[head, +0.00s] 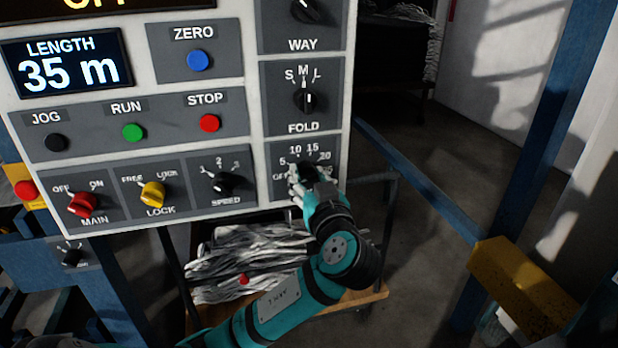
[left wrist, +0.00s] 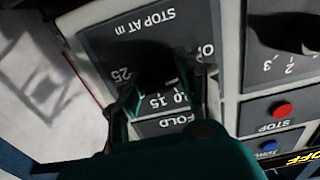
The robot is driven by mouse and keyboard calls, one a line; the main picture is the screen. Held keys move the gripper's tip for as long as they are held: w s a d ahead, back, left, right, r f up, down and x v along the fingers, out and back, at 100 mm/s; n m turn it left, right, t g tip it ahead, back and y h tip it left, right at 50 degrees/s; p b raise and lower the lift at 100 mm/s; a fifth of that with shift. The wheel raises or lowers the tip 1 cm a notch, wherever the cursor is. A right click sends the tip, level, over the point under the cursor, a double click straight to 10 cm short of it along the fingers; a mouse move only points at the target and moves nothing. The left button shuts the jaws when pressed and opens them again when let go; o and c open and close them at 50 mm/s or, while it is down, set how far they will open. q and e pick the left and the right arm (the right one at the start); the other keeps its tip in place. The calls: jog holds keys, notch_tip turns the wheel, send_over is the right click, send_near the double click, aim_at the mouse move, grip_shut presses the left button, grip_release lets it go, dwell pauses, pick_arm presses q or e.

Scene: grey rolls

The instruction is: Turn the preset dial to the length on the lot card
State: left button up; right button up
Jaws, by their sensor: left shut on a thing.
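The preset dial (head: 302,173) is a dark knob at the lower right of the control panel, with marks OFF, 5, 10, 15 and 20 around it in the head view. My left gripper (head: 313,182) is shut on the dial from the front and hides much of it. In the left wrist view the dial (left wrist: 156,68) sits dark between the fingers of my left gripper (left wrist: 165,85), under the upside-down label STOP AT m. A 25 mark also shows there. The dial's pointer is too dark to read. I see no lot card. My right gripper is out of view.
The FOLD knob (head: 308,101) sits just above the dial and the SPEED knob (head: 222,183) to its left. The length display (head: 67,63) reads 35 m. A STOP button (head: 209,123) is close by. A yellow block (head: 520,285) stands at the right.

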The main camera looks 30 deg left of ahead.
pick_arm(q)
jog(key=m+p, duration=0.4)
jog(key=m, duration=0.2)
jog(key=shift+r, duration=0.1)
jog(key=m+p, duration=0.4)
jog(key=m, duration=0.1)
jog(key=shift+r+m, duration=0.1)
jog(key=shift+m, duration=0.3)
jog(key=m+p, duration=1)
jog(key=shift+f+m+p, duration=0.2)
jog(key=shift+m+p, duration=0.4)
jog(key=shift+m, duration=0.3)
jog(key=o, duration=1.2)
jog(key=shift+c, duration=0.2)
